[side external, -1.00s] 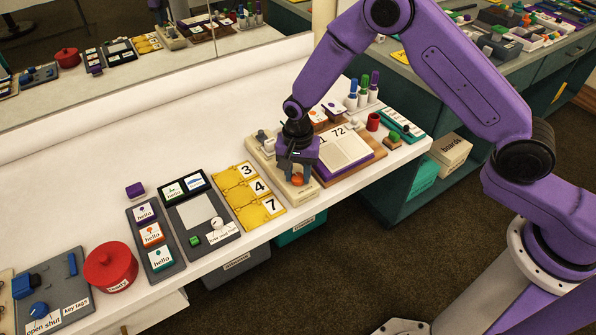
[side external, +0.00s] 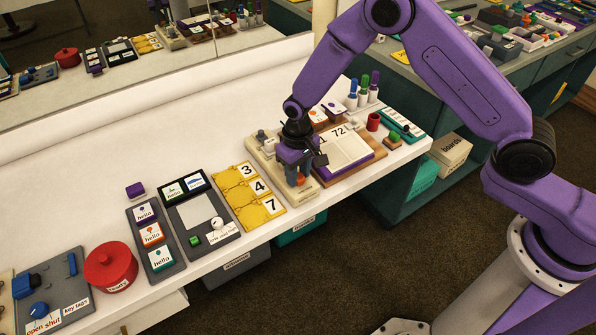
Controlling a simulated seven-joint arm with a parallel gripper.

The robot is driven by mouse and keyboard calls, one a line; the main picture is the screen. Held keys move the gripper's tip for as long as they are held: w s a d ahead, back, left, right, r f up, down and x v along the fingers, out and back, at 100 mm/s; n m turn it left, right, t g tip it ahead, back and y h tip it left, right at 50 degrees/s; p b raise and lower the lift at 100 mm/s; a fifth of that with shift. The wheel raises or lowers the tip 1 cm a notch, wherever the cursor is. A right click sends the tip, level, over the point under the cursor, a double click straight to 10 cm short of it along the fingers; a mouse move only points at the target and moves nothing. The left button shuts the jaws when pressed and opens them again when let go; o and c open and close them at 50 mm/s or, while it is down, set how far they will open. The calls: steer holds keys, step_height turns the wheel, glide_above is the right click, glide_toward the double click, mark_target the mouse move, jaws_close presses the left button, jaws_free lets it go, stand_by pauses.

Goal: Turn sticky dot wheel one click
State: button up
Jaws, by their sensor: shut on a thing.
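A beige board (side external: 311,193) lies near the front edge of the white table, right of the yellow number trays. A small orange wheel (side external: 300,181) sits near its front end, partly hidden by my fingers. My gripper (side external: 297,177) points down over the board and is shut on the orange wheel. The wheel's markings are too small to read.
Yellow trays (side external: 262,216) numbered 3, 4 and 7 stand close on the left. The back left of the table is clear.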

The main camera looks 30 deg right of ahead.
steer(key=n, duration=0.6)
steer(key=shift+n, duration=0.3)
stand_by(0.5)
steer(key=o, duration=1)
steer(key=shift+o, duration=0.2)
steer(key=shift+r, duration=0.1)
step_height(320, 180, up, 17)
steer(key=shift+r, duration=0.15)
steer(key=shift+s, duration=0.1)
